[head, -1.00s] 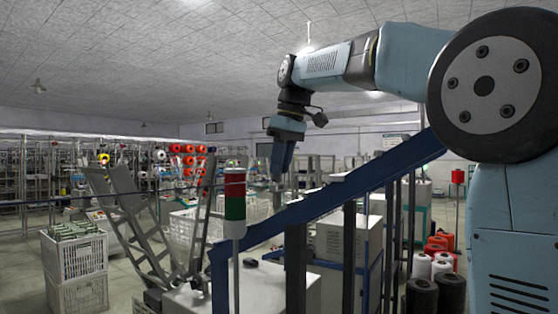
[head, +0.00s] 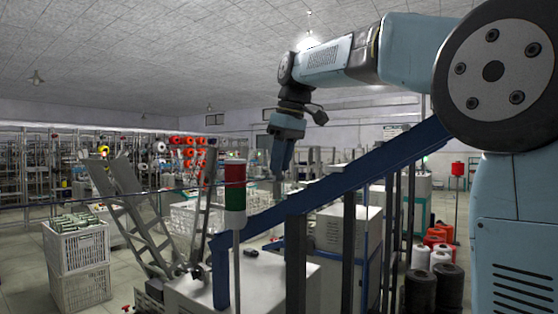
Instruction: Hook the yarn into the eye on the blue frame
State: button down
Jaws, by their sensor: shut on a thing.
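My gripper (head: 281,172) hangs from my arm, fingers pointing down, near the middle of the head view. It is shut on the yarn (head: 140,191), a thin dark line that runs in from the left to the fingers. The blue frame (head: 345,181) is a long sloping beam on posts, rising from lower left to upper right. The gripper appears above the lower half of the beam; how far it is from it in depth I cannot tell. The eye on the frame is too small to make out.
A red, white and green signal light (head: 235,195) stands by the beam's low end. White crates (head: 80,275) stand at the left, beside a grey slanted rack (head: 130,215). Red, white and black yarn cones (head: 435,280) stand on the floor at right.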

jog(key=shift+a, duration=0.1)
jog(key=shift+w+a+r, duration=0.15)
jog(key=shift+w+a, duration=1.4)
jog(key=shift+a, duration=0.3)
jog(key=shift+r, duration=0.15)
jog(key=shift+w+a+r, duration=0.15)
jog(key=shift+a+r, duration=0.05)
jog(key=shift+r, duration=0.9)
jog(key=shift+w+a+r, duration=0.15)
jog(key=shift+a+r, duration=0.05)
jog(key=shift+r, duration=0.9)
